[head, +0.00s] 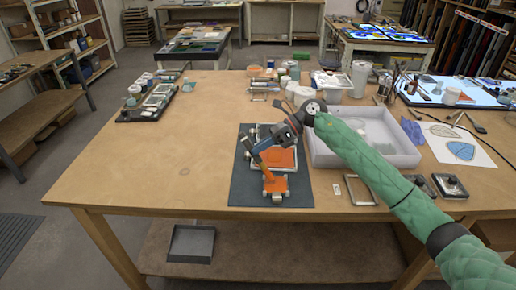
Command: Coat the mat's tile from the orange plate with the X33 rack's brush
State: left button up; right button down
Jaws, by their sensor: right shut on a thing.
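The dark grey mat (241,190) lies near the table's front edge. On it are an orange panel (286,158) with a pale frame and, nearer the front, a smaller orange piece (275,184) with pale parts at its edges. I cannot tell surely which is the plate and which the tile. My right gripper (262,146) is over the mat's left half, shut on a brush (259,161). The brush tilts down towards the smaller orange piece; whether its tip touches is too small to tell. The arm hides part of the mat's far side. No X33 label is readable. My left gripper is not in view.
A pale grey tray (402,160) stands right of the mat, under my right arm. A metal frame (360,190) and small dark boxes (450,187) lie in front of it. Jars and bottles (291,72) stand at the back.

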jog(key=shift+d+b, duration=0.3)
jog(key=shift+d, duration=0.4)
jog(key=shift+r, duration=2.5)
